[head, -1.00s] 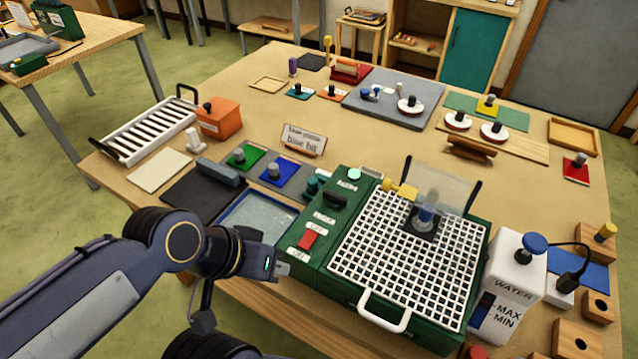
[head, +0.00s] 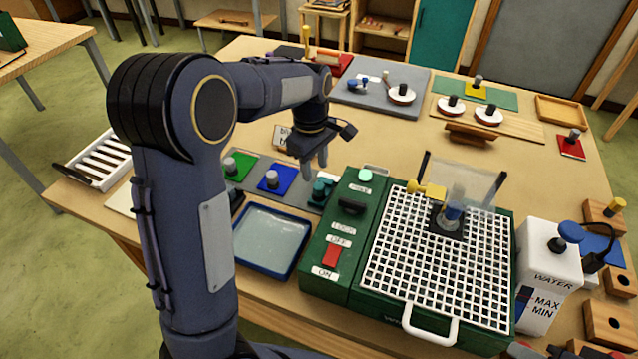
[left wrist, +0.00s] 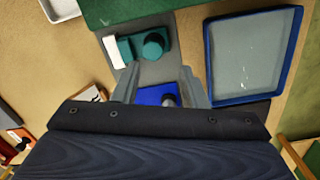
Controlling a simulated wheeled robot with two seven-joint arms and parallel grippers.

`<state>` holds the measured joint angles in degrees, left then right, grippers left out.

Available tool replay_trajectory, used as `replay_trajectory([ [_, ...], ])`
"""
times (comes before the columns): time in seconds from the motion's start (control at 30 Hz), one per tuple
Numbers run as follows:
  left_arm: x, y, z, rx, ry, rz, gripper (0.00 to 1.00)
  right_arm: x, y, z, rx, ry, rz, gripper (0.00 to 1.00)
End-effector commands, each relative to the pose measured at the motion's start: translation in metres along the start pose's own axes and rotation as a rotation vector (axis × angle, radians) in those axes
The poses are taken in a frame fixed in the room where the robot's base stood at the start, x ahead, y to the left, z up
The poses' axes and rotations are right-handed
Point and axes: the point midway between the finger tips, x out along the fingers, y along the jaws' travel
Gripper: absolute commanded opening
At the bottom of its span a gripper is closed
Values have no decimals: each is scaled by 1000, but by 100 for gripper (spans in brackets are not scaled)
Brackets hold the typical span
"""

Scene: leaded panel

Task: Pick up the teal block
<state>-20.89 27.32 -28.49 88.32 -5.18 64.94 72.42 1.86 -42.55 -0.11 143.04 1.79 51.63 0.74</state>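The teal block (head: 322,190) with a round knob sits at the right end of a grey strip, just left of the green machine. In the left wrist view the teal block (left wrist: 128,49) lies just beyond the fingertips, with a white piece beside it. My left gripper (head: 316,166) points down above the block in the head view. Its fingers stand apart with nothing between them in the left wrist view (left wrist: 160,72). The blue block (head: 278,179) and green block (head: 238,165) sit farther left on the strip. My right gripper is not seen.
The green machine (head: 340,230) with a white grid (head: 435,265) stands close on the right. A blue-rimmed tray (head: 271,240) lies in front of the strip. A small sign (head: 283,136) stands behind it, partly hidden by my left gripper.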

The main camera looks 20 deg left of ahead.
Motion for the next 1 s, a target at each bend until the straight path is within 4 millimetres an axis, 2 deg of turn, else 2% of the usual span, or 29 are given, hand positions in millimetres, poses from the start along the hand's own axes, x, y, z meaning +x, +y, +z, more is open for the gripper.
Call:
replay_trajectory([
  [0.07, 7, 10, 0, -34, 28, -20, 39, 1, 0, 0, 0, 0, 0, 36],
  [0.17, 13, 13, -1, -56, 42, -29, 39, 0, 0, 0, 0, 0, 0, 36],
  [0.47, 46, 11, -2, -58, 40, -31, 39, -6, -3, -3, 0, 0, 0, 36],
  [0.7, 81, 10, -2, -57, 40, -31, 39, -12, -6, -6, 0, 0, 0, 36],
  [1.0, 87, 10, -2, -56, 40, -26, 39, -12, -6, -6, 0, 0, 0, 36],
])
